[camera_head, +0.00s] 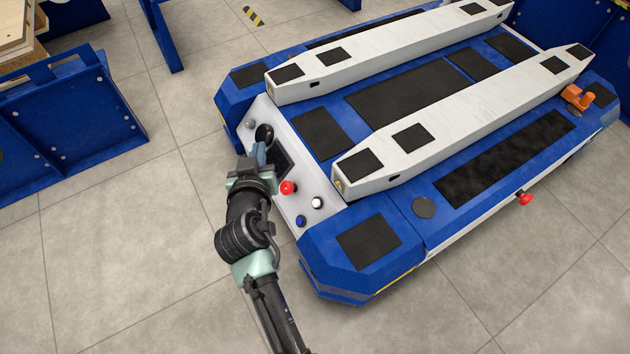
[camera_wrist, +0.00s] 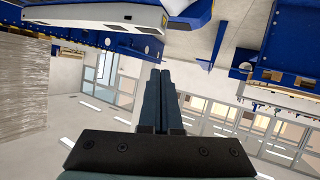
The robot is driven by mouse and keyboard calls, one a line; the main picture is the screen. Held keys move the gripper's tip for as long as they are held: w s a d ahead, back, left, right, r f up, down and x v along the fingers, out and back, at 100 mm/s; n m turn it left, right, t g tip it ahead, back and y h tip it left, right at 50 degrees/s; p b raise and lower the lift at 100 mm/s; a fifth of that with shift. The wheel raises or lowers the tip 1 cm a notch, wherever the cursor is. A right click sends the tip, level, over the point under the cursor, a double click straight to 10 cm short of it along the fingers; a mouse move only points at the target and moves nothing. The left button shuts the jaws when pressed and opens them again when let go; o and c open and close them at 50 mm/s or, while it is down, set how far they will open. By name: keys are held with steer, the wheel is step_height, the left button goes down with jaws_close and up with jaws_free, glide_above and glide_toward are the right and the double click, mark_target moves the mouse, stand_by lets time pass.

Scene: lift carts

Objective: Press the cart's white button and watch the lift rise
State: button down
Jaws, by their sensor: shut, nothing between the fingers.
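The blue lift cart (camera_head: 375,240) stands on the tiled floor in the head view, with two long white lift beams (camera_head: 460,112) on top. The grey control panel (camera_head: 315,182) on its near end carries a white button (camera_head: 317,203), a red button (camera_head: 287,187), a blue button (camera_head: 301,221) and a black knob. My gripper (camera_head: 260,153) is shut and empty over the panel's left part, near the black knob and dark screen, up and left of the white button. Whether it touches the panel is unclear. In the wrist view its fingers (camera_wrist: 161,95) are together; no button shows there.
Another red button (camera_head: 525,198) sticks out from the cart's right side, and an orange part (camera_head: 577,97) sits at its far right. A blue rack (camera_head: 70,125) with wooden boards stands at the left. The floor in front of the cart is clear.

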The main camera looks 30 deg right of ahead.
mark_target(316, 203)
steer(key=s+f+g+b, duration=0.1)
steer(key=s+f+b, duration=0.1)
steer(key=f, duration=0.6)
steer(key=s+d+f+g+b, duration=0.1)
steer(key=s+f+b, duration=0.1)
steer(key=f, duration=0.7)
steer(key=shift+s+f+b, duration=0.15)
steer(key=shift+s+b, duration=0.25)
steer(key=shift+b, duration=0.15)
steer(key=shift+d, duration=0.1)
steer(key=shift+w+d+f+b, duration=0.15)
steer(key=shift+d+f+b, duration=1.5)
steer(key=shift+d+f, duration=1.45)
steer(key=shift+d+r, duration=0.1)
steer(key=shift+d, duration=0.05)
steer(key=shift+d+f, duration=0.2)
steer(key=shift+d, duration=0.1)
